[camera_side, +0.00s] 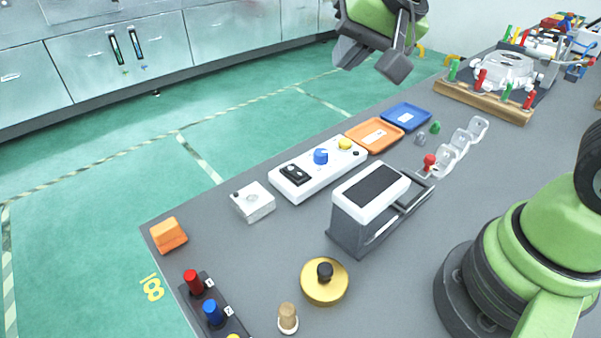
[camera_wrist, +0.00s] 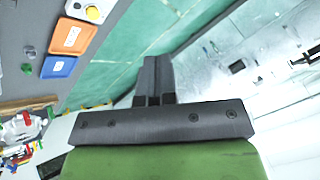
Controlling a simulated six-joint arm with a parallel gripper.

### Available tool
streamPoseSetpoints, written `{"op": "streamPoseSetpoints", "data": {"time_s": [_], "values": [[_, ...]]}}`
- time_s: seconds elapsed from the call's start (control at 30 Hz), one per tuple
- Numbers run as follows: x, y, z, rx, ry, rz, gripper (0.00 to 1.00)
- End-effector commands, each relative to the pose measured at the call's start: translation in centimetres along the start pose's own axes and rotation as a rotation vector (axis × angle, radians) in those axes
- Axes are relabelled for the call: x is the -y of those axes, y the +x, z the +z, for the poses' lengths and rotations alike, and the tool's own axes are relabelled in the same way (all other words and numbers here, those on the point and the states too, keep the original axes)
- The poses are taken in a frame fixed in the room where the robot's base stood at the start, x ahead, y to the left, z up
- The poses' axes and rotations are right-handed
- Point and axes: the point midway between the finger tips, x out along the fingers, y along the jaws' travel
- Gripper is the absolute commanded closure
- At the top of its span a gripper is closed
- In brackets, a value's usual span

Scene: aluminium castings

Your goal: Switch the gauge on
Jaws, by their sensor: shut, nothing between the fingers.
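A white control box (camera_side: 332,176) lies on the grey bench in the side view. It carries a black rocker switch (camera_side: 295,174), a blue knob (camera_side: 321,157) and a yellow button (camera_side: 345,144). No part is clearly labelled as the gauge, and I cannot tell the rocker's position. Part of the box with the yellow button (camera_wrist: 93,12) shows at the top of the wrist view. My gripper (camera_side: 372,62) is high above and behind the bench, well apart from the box. In the wrist view its fingers (camera_wrist: 157,65) are together, holding nothing.
A grey stand with a white, dark-faced top (camera_side: 371,190) stands in front of the box. Orange (camera_side: 390,147) and blue (camera_side: 422,114) trays lie beyond the box's right end. A white block (camera_side: 253,203) is at its left. A clamped casting (camera_side: 503,72) is farther back.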

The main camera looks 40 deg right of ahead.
Motion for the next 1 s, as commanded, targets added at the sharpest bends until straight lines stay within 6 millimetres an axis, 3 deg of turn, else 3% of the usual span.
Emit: {"op": "streamPoseSetpoints", "data": {"time_s": [0.03, 0.2, 0.4, 0.6, 1.0], "values": [[0.2, 1.8, -0.1, 0.006, 0.012, 0.008, 1.00], [0.7, 7.4, -0.3, -0.005, 0.057, 0.008, 1.00], [0.7, 12.3, 0.4, -0.013, 0.096, 0.002, 1.00], [0.7, 14.3, 0.9, -0.016, 0.113, -0.005, 1.00], [0.6, 14.5, 0.9, -0.017, 0.114, -0.006, 1.00]]}}
